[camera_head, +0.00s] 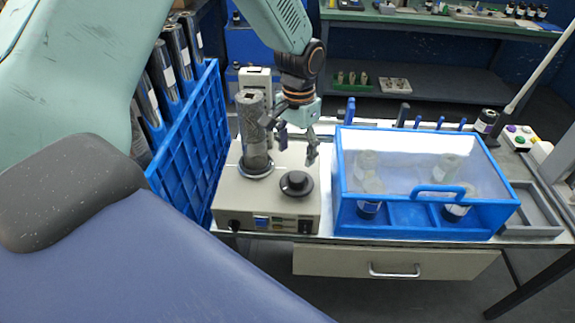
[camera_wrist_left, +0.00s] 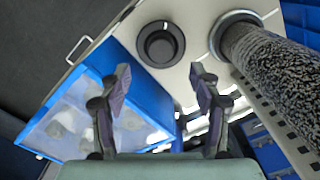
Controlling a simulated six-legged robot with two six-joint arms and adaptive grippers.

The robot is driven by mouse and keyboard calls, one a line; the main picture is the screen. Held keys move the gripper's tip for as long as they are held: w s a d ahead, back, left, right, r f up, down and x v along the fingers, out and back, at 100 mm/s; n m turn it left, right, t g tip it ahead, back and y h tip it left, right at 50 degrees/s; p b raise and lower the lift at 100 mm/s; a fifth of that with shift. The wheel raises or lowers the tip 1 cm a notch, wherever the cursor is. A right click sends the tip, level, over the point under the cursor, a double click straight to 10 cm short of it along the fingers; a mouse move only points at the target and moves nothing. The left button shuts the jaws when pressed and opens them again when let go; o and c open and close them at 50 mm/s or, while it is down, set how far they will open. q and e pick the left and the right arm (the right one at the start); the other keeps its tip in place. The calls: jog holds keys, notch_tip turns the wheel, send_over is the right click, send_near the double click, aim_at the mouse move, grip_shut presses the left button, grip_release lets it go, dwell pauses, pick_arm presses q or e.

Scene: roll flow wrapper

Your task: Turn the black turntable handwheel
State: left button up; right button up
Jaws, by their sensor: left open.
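The black turntable handwheel (camera_head: 297,183) sits on top of the beige machine (camera_head: 262,200), at its front right. It is round with a raised centre knob. My left gripper (camera_head: 297,147) is open and empty, above and slightly behind the handwheel, with its fingers pointing down. In the left wrist view the handwheel (camera_wrist_left: 160,45) lies just beyond the gap between the open fingertips (camera_wrist_left: 160,80), apart from both. My right gripper does not show.
A speckled grey roll (camera_head: 252,125) stands upright on the machine, left of the handwheel and close to my left gripper. A blue box with a clear lid (camera_head: 425,215) stands to the right. A blue crate (camera_head: 190,150) holding several rolls stands to the left.

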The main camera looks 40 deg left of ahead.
aim_at(297, 177)
pick_arm(q)
jog(key=m, duration=0.2)
jog(key=f+m, duration=0.1)
jog(key=m, duration=0.1)
jog(key=shift+w+d+f, duration=0.1)
jog(key=shift+f, duration=0.05)
jog(key=m, duration=0.3)
jog(key=shift+w+m, duration=0.15)
jog(key=shift+m, duration=0.15)
notch_tip(297, 177, down, 8)
jog(key=shift+r+b, duration=0.15)
jog(key=shift+b, duration=0.25)
jog(key=shift+w, duration=0.1)
jog(key=c, duration=1.1)
jog(key=shift+c, duration=0.2)
